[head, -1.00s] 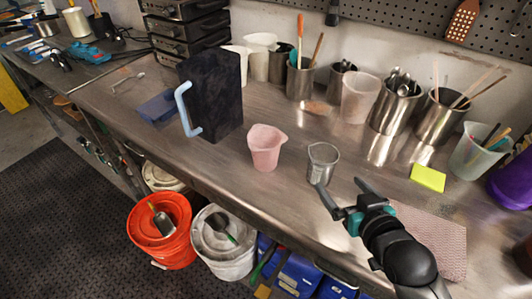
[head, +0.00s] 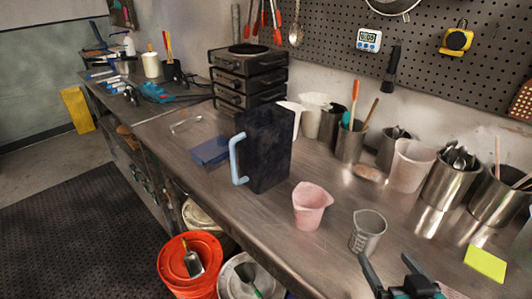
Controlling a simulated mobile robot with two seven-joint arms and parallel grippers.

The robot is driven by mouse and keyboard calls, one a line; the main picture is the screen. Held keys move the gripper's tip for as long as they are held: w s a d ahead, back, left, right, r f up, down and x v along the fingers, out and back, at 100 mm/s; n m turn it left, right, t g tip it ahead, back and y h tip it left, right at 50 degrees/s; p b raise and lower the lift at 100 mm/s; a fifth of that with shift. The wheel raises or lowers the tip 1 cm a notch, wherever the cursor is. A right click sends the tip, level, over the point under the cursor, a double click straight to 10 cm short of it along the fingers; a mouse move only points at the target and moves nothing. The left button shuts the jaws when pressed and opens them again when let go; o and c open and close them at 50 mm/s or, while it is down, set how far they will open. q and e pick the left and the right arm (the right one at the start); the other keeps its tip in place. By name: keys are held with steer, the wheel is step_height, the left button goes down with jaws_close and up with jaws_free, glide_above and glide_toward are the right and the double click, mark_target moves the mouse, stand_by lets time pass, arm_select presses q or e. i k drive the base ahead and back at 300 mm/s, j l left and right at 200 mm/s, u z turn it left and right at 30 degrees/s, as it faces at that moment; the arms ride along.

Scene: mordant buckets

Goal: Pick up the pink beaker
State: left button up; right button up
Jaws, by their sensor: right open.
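The pink beaker (head: 310,207) stands upright on the metal bench, near its front edge. A small clear metal-grey measuring cup (head: 367,232) stands to its right. My right gripper (head: 388,270) is at the bottom of the head view, in front of the grey cup and to the right of the pink beaker. Its fingers are apart with nothing seen between them, and it does not touch the beaker. The lower part of the gripper is cut off by the frame. My left gripper is not in view.
A tall dark box with a light blue handle (head: 238,160) stands just left of the beaker. Behind are a pale translucent beaker (head: 410,166) and several metal tool cups. A yellow pad (head: 485,263) lies at right. An orange bucket (head: 190,265) stands below the bench.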

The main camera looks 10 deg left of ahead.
mark_target(310, 201)
steer(key=i+j, duration=0.1)
steer(key=j, duration=0.4)
steer(key=i+j, duration=0.15)
steer(key=j, duration=0.3)
steer(key=i+j+z, duration=0.1)
steer(key=j, duration=0.4)
